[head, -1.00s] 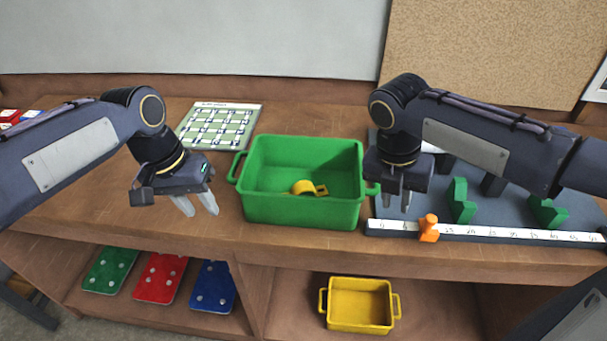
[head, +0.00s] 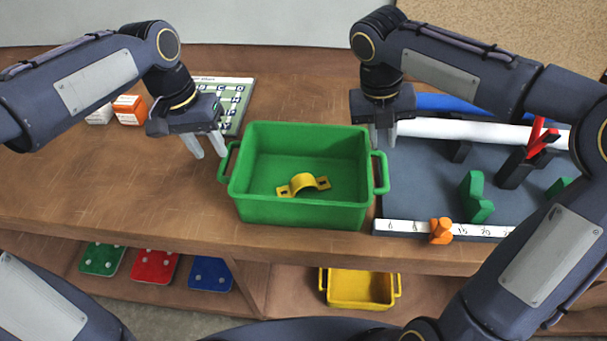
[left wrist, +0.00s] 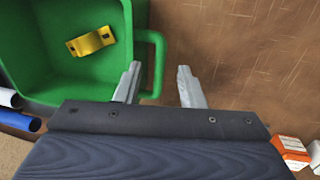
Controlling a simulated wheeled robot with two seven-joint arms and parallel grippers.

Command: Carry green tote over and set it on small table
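The green tote (head: 300,211) stands upright on the wooden bench, with a yellow bracket (head: 302,184) lying inside it. It has a loop handle on its left and right sides. My left gripper (head: 207,146) is open and empty, just left of and above the left handle. I cannot make out a separate small table.
A grey board (head: 420,185) with a white ruled strip, green pieces and an orange peg (head: 441,231) lies close right of the tote. A grid sheet (head: 232,100) and small boxes (head: 130,109) lie behind left. A yellow tote (head: 360,289) sits on the lower shelf.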

